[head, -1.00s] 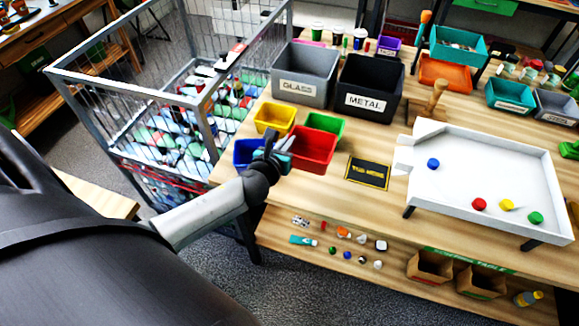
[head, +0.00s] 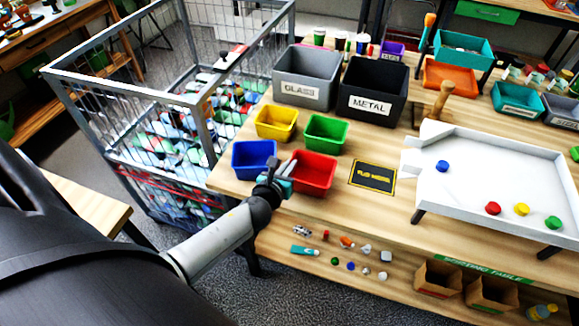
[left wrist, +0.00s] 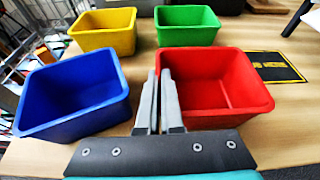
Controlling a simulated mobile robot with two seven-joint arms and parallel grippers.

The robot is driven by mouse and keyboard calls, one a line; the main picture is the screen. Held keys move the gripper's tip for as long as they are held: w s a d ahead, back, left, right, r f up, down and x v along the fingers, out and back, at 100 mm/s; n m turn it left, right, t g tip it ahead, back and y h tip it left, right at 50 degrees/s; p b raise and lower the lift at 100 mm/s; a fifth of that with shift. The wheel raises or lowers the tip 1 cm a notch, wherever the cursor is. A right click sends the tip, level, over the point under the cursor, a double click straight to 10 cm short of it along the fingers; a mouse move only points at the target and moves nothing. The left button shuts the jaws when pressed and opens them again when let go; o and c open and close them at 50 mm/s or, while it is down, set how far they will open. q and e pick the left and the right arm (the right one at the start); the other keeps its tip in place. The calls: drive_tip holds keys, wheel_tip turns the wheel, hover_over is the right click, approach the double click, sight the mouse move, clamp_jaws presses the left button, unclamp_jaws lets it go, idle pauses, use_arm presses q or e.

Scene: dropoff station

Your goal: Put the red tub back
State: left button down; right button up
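The red tub (head: 313,174) stands at the front left of the wooden table, right of the blue tub (head: 254,160) and in front of the green tub (head: 326,132). It also shows at the right in the left wrist view (left wrist: 218,88). My left gripper (head: 275,172) is at the red tub's left side. In the left wrist view its fingers (left wrist: 161,100) are close together along the left wall, which they seem to pinch; the contact is partly hidden. I cannot tell whether the tub's base touches the table. My right gripper is not in view.
A yellow tub (head: 276,123) stands behind the blue one. Bins marked GLASS (head: 304,95) and METAL (head: 370,104) stand at the back. A black-and-yellow mat (head: 372,177) lies right of the red tub; a white tray (head: 480,170) is farther right. A wire cage (head: 125,92) is left of the table.

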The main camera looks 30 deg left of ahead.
use_arm(q)
drive_tip(key=shift+f, duration=0.1)
drive_tip(key=c, duration=1.1)
unclamp_jaws()
drive_tip(key=shift+r, duration=0.2)
drive_tip(key=p+v, duration=0.1)
drive_tip(key=v, duration=1.1)
drive_tip(key=shift+f+p, duration=0.15)
drive_tip(key=shift+p, duration=0.25)
